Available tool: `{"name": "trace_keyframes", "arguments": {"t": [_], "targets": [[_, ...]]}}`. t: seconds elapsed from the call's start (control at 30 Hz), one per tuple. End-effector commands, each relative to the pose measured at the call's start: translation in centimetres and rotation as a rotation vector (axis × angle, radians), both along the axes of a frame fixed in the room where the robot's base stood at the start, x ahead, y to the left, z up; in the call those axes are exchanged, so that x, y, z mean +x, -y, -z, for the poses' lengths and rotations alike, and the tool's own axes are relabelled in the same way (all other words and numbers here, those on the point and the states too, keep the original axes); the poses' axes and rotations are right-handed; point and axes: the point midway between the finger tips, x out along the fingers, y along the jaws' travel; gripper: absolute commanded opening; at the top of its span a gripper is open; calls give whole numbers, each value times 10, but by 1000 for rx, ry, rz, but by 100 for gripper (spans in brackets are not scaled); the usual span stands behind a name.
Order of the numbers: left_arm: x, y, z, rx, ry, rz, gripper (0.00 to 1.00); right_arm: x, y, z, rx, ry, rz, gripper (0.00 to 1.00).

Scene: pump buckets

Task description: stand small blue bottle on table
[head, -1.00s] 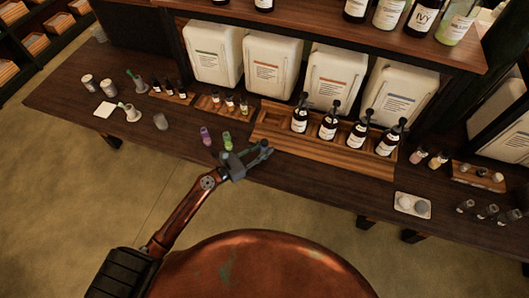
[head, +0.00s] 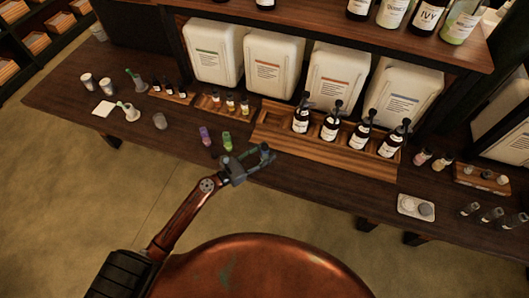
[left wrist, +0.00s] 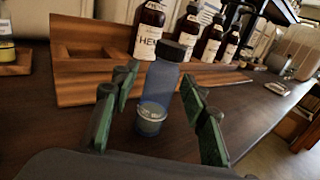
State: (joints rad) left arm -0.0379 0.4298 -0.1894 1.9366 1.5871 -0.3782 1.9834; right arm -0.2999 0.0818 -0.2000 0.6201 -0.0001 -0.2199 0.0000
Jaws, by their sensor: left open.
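The small blue bottle (left wrist: 162,88) shows in the left wrist view, with a dark cap and a pale label low on its body. It looks upright with its base on the dark wooden table (left wrist: 265,105). My left gripper (left wrist: 158,105) is open, its green-lined fingers on either side of the bottle with gaps visible. In the head view my left gripper (head: 256,158) is low over the table's front edge, in front of the wooden tray; the blue bottle cannot be made out there. My right gripper is not in view.
The wooden tray (head: 340,161) with several dark pump bottles stands just behind the gripper. A purple bottle (head: 205,136) and a green bottle (head: 227,140) are close on the left. A white dish (head: 416,207) lies to the right, with bare table between.

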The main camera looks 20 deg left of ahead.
Motion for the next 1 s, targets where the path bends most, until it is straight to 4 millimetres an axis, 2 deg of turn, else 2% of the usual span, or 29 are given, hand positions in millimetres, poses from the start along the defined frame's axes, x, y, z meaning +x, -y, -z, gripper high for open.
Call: {"name": "trace_keyframes", "arguments": {"t": [0.13, 0.23, 0.7, 1.0], "targets": [[0, 0, -5, 0, 1, 0, 41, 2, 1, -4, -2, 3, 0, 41], [-10, -9, -1, 3, -2, -2, 41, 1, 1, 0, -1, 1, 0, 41], [-82, -63, -1, 0, -3, -2, 41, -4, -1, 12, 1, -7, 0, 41], [-95, -74, -3, 1, 1, 0, 41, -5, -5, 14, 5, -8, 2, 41]]}}
